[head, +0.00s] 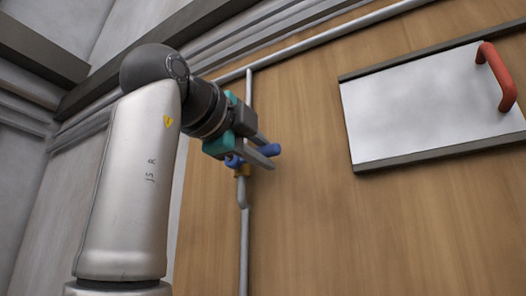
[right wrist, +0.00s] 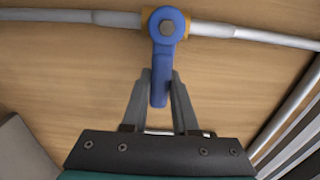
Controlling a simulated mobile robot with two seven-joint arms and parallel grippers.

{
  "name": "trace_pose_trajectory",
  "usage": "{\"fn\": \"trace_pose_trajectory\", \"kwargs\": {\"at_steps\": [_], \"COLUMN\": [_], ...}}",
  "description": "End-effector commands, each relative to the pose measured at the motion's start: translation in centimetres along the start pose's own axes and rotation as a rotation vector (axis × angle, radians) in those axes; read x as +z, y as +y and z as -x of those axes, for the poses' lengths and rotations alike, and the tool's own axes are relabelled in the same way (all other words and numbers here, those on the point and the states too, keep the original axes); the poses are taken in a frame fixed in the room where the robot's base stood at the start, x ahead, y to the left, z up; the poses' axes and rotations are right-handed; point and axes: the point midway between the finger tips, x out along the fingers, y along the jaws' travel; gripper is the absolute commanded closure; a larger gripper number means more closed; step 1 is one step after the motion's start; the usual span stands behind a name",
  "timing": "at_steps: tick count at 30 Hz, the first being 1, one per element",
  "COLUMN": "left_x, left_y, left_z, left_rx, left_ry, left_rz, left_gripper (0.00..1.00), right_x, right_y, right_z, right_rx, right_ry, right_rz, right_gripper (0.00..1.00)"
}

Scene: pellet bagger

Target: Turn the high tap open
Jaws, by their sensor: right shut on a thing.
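The tap has a blue lever (right wrist: 166,28) on a brass-coloured body (right wrist: 187,24), set in a grey pipe (head: 244,240) that runs down a wooden wall panel. In the right wrist view the lever stands crosswise to the pipe, with its free end toward my gripper. My right gripper (head: 266,157) is at the tap. In the right wrist view its two fingers (right wrist: 160,88) are shut on the lever, one on each side of it. In the head view the fingers partly hide the lever and tap body. My left gripper is not in view.
A pale metal panel (head: 410,105) with dark rails and a red handle (head: 497,77) is on the wall to the right of the tap. Another pipe (head: 320,40) runs along the top of the wooden wall. The wood below the panel is clear.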

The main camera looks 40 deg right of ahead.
Motion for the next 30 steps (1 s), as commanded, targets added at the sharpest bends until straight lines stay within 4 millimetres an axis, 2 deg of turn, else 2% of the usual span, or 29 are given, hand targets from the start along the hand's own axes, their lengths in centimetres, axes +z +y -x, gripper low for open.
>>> {"fn": "trace_pose_trajectory", "kwargs": {"at_steps": [11,30], "left_x": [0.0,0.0], "left_y": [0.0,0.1], "left_z": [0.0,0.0], "left_rx": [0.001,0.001], "left_ry": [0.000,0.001], "left_rz": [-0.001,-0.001], "left_gripper": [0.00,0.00], "right_x": [0.0,0.8], "right_y": [-0.5,-3.0], "right_z": [0.0,0.0], "right_rx": [0.001,0.000], "right_ry": [0.001,0.001], "right_rz": [0.080,0.517], "right_gripper": [1.00,1.00]}}
